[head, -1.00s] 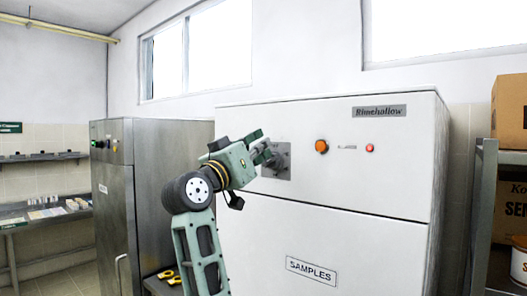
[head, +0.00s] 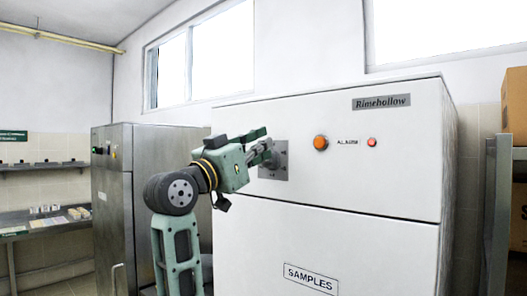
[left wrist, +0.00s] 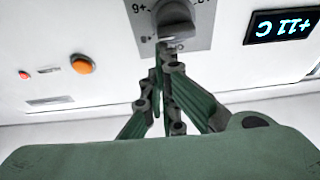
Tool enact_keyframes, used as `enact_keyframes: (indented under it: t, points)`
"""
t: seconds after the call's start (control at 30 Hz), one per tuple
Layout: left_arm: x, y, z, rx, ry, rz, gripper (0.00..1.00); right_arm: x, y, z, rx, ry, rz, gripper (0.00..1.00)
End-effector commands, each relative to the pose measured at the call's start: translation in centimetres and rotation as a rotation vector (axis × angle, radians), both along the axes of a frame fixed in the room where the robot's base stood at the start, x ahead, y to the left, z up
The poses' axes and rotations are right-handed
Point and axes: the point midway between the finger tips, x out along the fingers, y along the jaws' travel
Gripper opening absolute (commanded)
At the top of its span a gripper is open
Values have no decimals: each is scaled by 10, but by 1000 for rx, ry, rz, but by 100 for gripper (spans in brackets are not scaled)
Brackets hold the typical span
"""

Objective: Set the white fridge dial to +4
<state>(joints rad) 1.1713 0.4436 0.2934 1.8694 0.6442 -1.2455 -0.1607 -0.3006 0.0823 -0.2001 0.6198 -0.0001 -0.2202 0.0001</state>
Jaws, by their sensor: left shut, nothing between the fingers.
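The white fridge (head: 400,190) stands ahead, with a grey dial plate (head: 275,174) on its upper panel. The grey dial (left wrist: 175,14) shows at the top of the left wrist view, which is upside down; one plate mark beside it reads +6. The dial's pointer setting is not clear. A display (left wrist: 284,25) by the plate reads +11 C. My left gripper (head: 268,150) is shut and empty at the dial plate. In the left wrist view its fingertips (left wrist: 160,48) are close to the dial's edge; whether they touch it I cannot tell. My right gripper is not in view.
An orange knob (head: 320,142) and a red alarm light (head: 372,142) sit right of the dial. A steel cabinet (head: 150,190) stands left of the fridge. A shelf rack (head: 505,165) with a cardboard box (head: 517,100) stands at the right.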

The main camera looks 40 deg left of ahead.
Motion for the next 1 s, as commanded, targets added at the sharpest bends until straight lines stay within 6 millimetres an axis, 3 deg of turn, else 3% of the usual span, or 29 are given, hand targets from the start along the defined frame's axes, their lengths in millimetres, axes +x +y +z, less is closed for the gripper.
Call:
enact_keyframes:
  t: [0.4,1.0]
  points:
    - [-7,-9,-13,357,-22,5,0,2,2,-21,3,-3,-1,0]
    - [-8,-19,-32,898,-65,0,0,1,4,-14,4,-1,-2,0]
